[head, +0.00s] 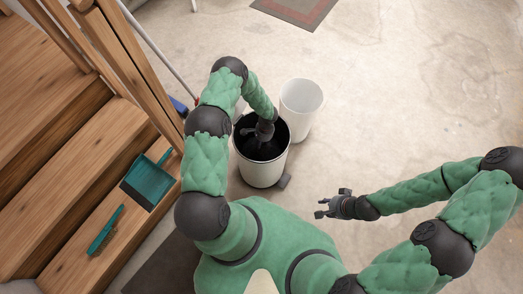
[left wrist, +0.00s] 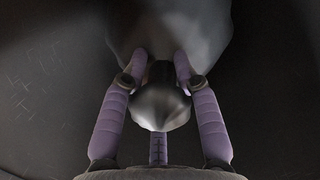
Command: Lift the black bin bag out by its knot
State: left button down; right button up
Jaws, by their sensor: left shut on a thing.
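The black bin bag (head: 272,151) sits inside a white pedal bin (head: 262,175), its dark upper part showing within the rim. My left gripper (head: 262,137) reaches down into this bin from above. In the left wrist view, the left gripper's purple fingers (left wrist: 162,88) are closed around the bag's dark, shiny knot (left wrist: 160,106). The bag's grey body (left wrist: 165,30) spreads beyond the fingertips, and dark walls surround it. My right gripper (head: 326,204) is open and empty, to the right of the bin over the floor.
An empty white bin (head: 302,103) stands close behind and right of the pedal bin. Wooden stairs (head: 60,150) with a railing rise at left. A teal dustpan (head: 148,182) and a teal brush (head: 105,230) lie on the lowest step. The concrete floor at right is clear.

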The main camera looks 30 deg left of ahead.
pick_arm(q)
notch_tip(320, 180, up, 12)
jog(key=p, duration=0.6)
jog(key=shift+w+r, duration=0.1)
jog(key=shift+r, duration=0.1)
notch_tip(320, 180, up, 37)
jog(key=p, duration=2.2)
dwell(0.4)
